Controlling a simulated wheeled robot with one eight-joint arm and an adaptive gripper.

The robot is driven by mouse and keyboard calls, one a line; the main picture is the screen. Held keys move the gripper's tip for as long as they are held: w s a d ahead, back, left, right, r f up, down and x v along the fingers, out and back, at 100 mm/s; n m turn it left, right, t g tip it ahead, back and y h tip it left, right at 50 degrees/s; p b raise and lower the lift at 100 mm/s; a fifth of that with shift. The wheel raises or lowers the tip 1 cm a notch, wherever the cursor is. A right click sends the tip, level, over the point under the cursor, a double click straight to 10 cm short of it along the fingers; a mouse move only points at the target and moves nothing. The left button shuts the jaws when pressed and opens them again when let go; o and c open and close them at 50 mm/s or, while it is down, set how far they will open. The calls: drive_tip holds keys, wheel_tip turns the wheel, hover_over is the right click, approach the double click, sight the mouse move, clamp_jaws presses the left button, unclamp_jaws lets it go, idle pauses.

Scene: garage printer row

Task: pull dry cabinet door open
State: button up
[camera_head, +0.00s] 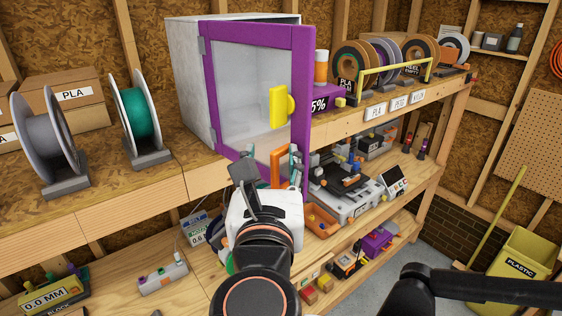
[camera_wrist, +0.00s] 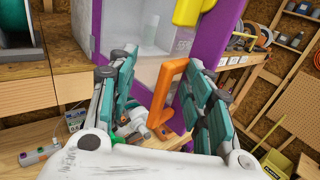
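The dry cabinet (camera_head: 190,75) is a pale box on the upper shelf with a purple-framed clear door (camera_head: 217,100), hinged at its left. Gaps show between handle and fingers.
Spools on stands (camera_head: 140,105) and PLA boxes (camera_head: 75,95) stand left of the cabinet. A purple box marked with a percentage (camera_head: 322,102) and a spool rack (camera_head: 395,70) are to the right. A printer (camera_head: 345,185) and orange tray (camera_head: 320,218) occupy the shelf below.

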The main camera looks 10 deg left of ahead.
drive_tip(key=shift+s+a, duration=0.15)
drive_tip(key=s+d, duration=0.1)
drive_tip(key=s, duration=1)
drive_tip(key=shift+s+d, duration=0.3)
drive_tip(key=shift+d, duration=0.1)
idle(0.4)
